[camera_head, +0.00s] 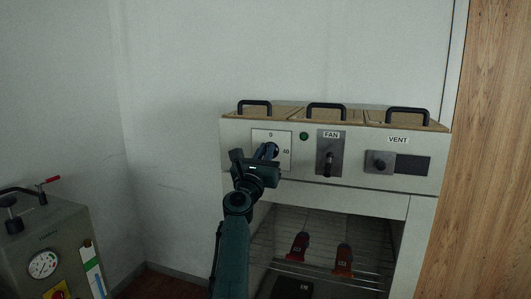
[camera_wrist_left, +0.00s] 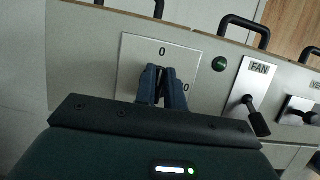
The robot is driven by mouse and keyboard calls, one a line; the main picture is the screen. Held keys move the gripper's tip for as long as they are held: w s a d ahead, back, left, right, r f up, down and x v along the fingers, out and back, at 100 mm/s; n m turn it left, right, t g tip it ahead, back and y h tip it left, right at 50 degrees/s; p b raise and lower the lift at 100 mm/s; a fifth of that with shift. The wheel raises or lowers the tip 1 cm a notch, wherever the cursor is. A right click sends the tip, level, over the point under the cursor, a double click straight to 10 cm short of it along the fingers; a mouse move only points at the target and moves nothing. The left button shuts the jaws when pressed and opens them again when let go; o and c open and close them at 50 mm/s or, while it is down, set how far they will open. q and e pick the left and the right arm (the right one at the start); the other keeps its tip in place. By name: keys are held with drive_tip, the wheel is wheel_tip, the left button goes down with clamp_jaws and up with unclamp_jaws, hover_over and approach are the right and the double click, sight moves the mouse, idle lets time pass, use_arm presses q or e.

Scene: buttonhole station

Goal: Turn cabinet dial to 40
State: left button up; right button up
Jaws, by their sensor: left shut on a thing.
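The cabinet dial sits on a white plate (camera_head: 260,136) marked 0 at the top and 40 at the right. The plate also shows in the left wrist view (camera_wrist_left: 134,62), where part of the 40 is hidden. My left gripper (camera_head: 270,151) comes up from below and is shut on the dial. In the left wrist view its fingers (camera_wrist_left: 162,84) are close together in front of the plate's middle. The fingers cover the dial, so I cannot tell where it points. My right gripper is in neither view.
Right of the plate are a green lamp (camera_head: 304,136), the FAN switch (camera_head: 329,160) and the VENT knob (camera_head: 379,164). Black handles (camera_head: 326,106) stand on top. Below is an open rack with red-handled things (camera_head: 299,245). A gauge box (camera_head: 43,240) stands at left.

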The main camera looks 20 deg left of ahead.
use_arm(q)
drive_tip(key=shift+m, duration=0.4)
clamp_jaws()
drive_tip(key=m+h, duration=0.2)
drive_tip(key=m, duration=0.1)
drive_tip(key=m+g+h, duration=0.1)
drive_tip(key=m+h, duration=0.1)
drive_tip(key=m, duration=0.2)
drive_tip(key=shift+d+m+b, duration=0.15)
drive_tip(key=shift+m+b, duration=0.15)
drive_tip(key=shift+b, duration=0.05)
drive_tip(key=m+g+h, duration=0.1)
drive_tip(key=m, duration=0.2)
drive_tip(key=m+g+h+p, duration=0.1)
drive_tip(key=m, duration=0.3)
drive_tip(key=shift+d+h, duration=0.1)
drive_tip(key=shift+h, duration=0.2)
drive_tip(key=m+g+p, duration=0.1)
drive_tip(key=m, duration=0.2)
drive_tip(key=shift+d+f+m+g, duration=0.1)
drive_tip(key=shift+m+g, duration=0.3)
drive_tip(key=shift+f+m+g+p, duration=0.2)
drive_tip(key=shift+m+g+p, duration=0.5)
drive_tip(key=shift+m, duration=0.8)
drive_tip(key=o, duration=0.6)
unclamp_jaws()
drive_tip(key=shift+o, duration=0.3)
drive_tip(key=shift+f, duration=0.1)
